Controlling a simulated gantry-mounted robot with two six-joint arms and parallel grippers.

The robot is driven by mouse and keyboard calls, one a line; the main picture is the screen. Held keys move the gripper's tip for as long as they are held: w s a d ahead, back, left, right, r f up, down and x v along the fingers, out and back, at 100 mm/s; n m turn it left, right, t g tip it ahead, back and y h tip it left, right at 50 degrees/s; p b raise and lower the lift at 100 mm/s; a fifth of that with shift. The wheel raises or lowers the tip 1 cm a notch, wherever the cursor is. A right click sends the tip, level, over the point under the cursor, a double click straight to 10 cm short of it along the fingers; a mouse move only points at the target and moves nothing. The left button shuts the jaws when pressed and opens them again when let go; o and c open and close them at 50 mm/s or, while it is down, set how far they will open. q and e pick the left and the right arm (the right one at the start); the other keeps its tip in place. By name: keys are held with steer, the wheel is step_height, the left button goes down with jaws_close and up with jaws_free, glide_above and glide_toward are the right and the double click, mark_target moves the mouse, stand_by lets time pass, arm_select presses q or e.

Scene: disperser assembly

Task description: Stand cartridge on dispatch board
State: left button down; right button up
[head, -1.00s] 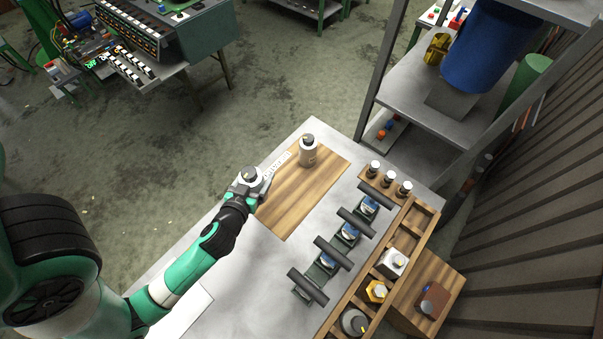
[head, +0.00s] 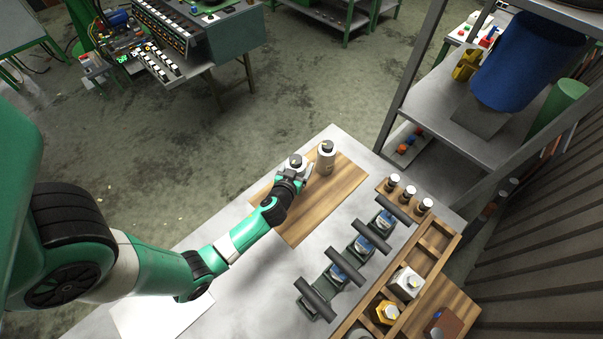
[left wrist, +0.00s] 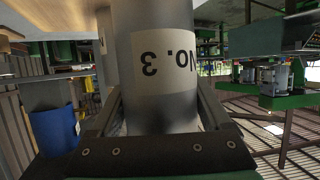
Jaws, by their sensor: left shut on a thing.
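My left gripper (head: 290,180) is shut on a grey-white cartridge (head: 296,161), which is upright over the far left part of the wooden dispatch board (head: 318,205). In the left wrist view the held cartridge (left wrist: 160,90) fills the space between the fingers, and its label reads "No. 3" upside down. I cannot tell whether its base touches the board. A second similar cartridge (head: 326,160) stands upright on the board just right of the held one. My right gripper is not in view.
A row of dark clamp-like holders (head: 362,247) with blue-labelled parts stands right of the board. Beyond it is a wooden compartment tray (head: 437,242) with several small parts. A white sheet (head: 160,312) lies at the table's near left. The board's near part is clear.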

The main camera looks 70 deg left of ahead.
arm_select(q)
steer(key=f, duration=0.1)
steer(key=f+b, duration=0.1)
steer(key=w+f, duration=0.1)
steer(key=f, duration=0.1)
steer(key=shift+a+f+b, duration=0.1)
steer(key=shift+a+b, duration=0.15)
steer(key=shift+b, duration=0.15)
steer(key=shift+w, duration=0.1)
